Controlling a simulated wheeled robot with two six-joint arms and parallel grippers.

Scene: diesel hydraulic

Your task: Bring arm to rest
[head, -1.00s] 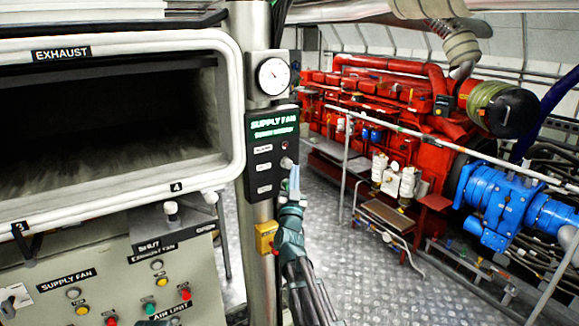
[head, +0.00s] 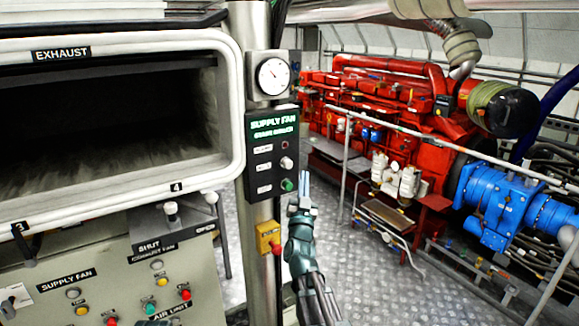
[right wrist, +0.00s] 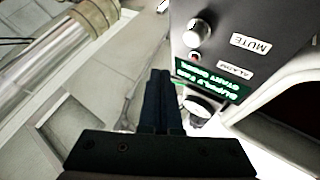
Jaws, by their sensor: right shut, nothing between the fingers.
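My right gripper (head: 304,182) stands upright in the head view, just right of the supply fan control box (head: 272,152) and apart from it. Its fingers are together and hold nothing. The box bears a green label, a small red lamp, a silver knob and a green button (head: 287,185).
A round gauge (head: 273,76) sits above the box on a metal post (head: 263,222). A yellow switch box (head: 268,237) is on the post, left of my right arm. The exhaust opening (head: 110,110) is at left. A railing (head: 345,165) and red engine (head: 400,110) lie right.

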